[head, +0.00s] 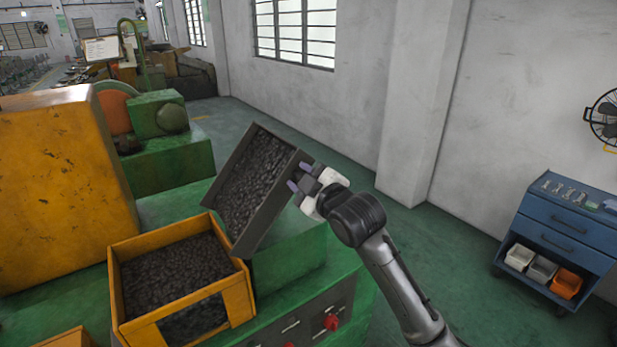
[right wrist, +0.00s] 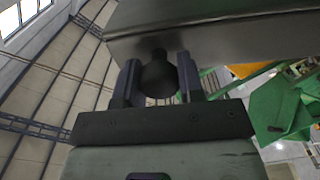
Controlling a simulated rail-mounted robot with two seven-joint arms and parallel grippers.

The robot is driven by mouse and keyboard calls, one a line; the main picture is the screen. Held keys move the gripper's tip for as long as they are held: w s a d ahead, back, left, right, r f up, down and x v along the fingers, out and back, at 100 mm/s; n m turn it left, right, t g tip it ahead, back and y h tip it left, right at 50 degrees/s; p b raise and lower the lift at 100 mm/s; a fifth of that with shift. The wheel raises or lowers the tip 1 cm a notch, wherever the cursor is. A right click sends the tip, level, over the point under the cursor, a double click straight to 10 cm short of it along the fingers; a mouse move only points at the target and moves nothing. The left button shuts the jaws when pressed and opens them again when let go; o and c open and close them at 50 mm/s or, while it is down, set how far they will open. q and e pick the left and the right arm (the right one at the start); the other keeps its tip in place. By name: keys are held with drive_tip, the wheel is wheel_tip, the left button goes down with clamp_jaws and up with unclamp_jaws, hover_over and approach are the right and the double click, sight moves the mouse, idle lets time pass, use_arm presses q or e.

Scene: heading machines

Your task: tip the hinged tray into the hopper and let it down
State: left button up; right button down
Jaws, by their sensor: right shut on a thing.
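The hinged tray (head: 273,208) is a dark grey metal box full of small dark pieces. It is tilted steeply, its right end raised and its lower end by the hopper's right rim. The hopper (head: 238,299) is a yellow open box holding a bed of similar dark pieces. My right gripper (head: 300,178) is at the tray's raised right side. In the right wrist view its fingers are shut on a round dark knob (right wrist: 158,82) under the tray's grey wall (right wrist: 215,38). The tray's hinge is hidden. My left gripper is not in view.
The green machine (head: 290,255) stands under the tray, with a control panel and red knobs (head: 331,322) in front. A large yellow housing (head: 60,185) is at the left. A blue tool cabinet (head: 560,235) stands at the right. Open floor lies between machine and cabinet.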

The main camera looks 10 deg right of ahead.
drive_tip(key=shift+a+r, duration=0.15)
drive_tip(key=c, duration=1.1)
unclamp_jaws()
drive_tip(key=o, duration=0.3)
drive_tip(key=shift+o, duration=0.2)
drive_tip(key=shift+s+d, duration=0.25)
drive_tip(key=shift+s, duration=0.25)
drive_tip(key=b+v, duration=0.3)
drive_tip(key=v, duration=0.9)
drive_tip(key=shift+s+d, duration=0.2)
drive_tip(key=shift+s, duration=0.15)
